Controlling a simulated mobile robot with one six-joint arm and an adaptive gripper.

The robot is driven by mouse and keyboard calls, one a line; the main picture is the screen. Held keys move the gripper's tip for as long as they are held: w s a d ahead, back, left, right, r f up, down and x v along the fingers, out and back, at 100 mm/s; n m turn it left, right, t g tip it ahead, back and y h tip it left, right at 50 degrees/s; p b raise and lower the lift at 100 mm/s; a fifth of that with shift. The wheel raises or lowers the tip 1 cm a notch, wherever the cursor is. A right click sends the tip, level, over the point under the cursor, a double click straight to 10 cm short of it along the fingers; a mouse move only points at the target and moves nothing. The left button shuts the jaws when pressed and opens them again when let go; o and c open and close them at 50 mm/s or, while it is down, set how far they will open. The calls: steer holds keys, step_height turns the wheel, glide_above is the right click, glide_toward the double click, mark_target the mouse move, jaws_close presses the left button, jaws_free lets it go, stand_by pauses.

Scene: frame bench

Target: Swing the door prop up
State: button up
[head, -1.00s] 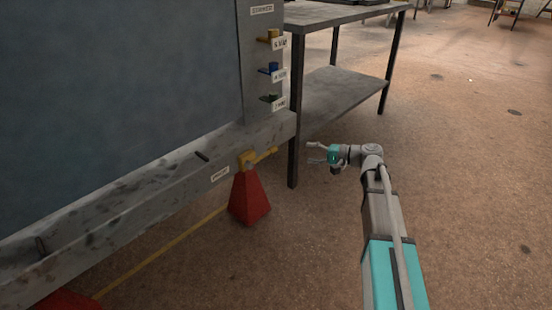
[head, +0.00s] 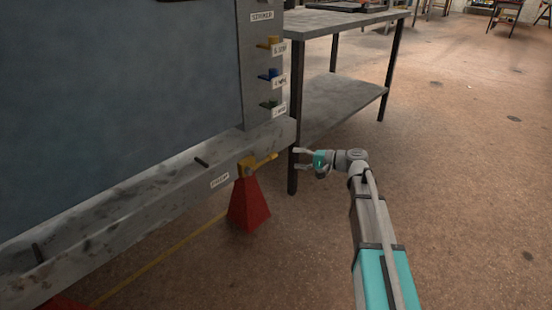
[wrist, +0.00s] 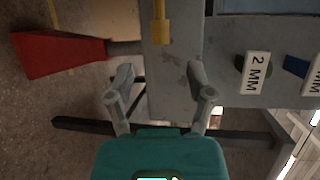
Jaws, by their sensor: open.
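A yellow lever (head: 258,163), which looks like the door prop, sticks out to the right from the lower right corner of the grey frame. It sits just above a red pyramid-shaped stand (head: 249,204) and is tilted slightly up at its free end. In the wrist view, the yellow lever (wrist: 160,26) shows at the top, ahead of my fingers. My gripper (head: 298,158) is open and empty, pointing left toward the lever's free end with a gap between them. In the wrist view my gripper (wrist: 160,72) has its fingers spread, with the lever lined up between them but beyond the tips.
A grey two-shelf workbench (head: 345,104) stands behind my gripper, its dark near leg (head: 292,180) close to my fingertips. Yellow, blue and green tabs with labels line the frame's post (head: 262,90). Floor at right is clear.

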mark_target(275, 157)
steer(key=b+x, duration=0.1)
steer(key=x, duration=0.8)
steer(key=shift+a, duration=0.15)
